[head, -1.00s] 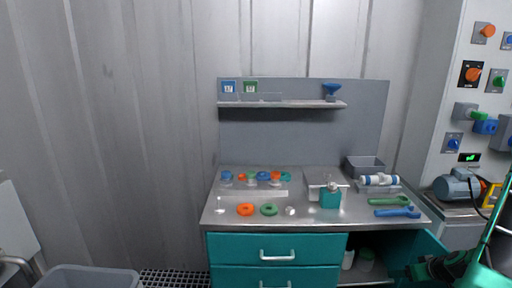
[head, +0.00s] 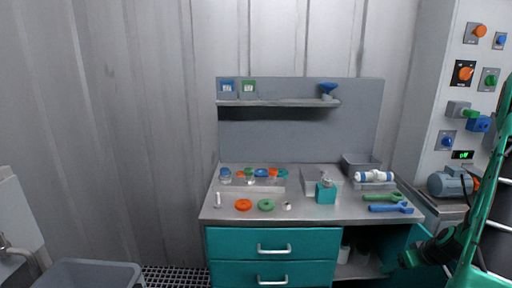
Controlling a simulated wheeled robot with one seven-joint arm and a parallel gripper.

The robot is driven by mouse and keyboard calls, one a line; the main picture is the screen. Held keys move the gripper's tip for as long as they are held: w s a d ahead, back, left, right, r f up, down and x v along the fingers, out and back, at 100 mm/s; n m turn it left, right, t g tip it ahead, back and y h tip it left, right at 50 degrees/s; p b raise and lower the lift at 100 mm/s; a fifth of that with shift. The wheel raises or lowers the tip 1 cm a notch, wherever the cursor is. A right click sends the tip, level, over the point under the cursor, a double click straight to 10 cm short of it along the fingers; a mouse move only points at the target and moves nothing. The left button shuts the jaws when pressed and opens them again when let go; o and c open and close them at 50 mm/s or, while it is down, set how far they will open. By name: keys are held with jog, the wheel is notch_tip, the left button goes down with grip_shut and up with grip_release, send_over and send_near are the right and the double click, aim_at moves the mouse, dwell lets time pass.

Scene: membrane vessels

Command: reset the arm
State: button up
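My green arm (head: 473,225) comes in from the right edge, with a bend at the lower right. Its dark end with my gripper (head: 408,259) hangs low in front of the right end of the workbench, near the open teal door (head: 421,240) of the bench's lower compartment. The fingers are small and dark, so I cannot tell whether they are open or shut. I see nothing clearly held.
The steel bench top (head: 235,211) carries an orange ring (head: 243,205), a green ring (head: 266,205), a teal block (head: 325,192), a white cylinder (head: 374,176), a green wrench (head: 383,197) and a blue wrench (head: 391,208). A control panel (head: 452,100) stands at right, a grey bin (head: 85,273) at lower left.

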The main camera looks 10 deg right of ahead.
jog(key=s+a+r+m+g, duration=0.5)
jog(key=s+a+r+g, duration=0.1)
jog(key=s+a+r, duration=1.4)
notch_tip(320, 180, up, 3)
jog(key=shift+s+a, duration=0.15)
jog(key=shift+a, duration=0.25)
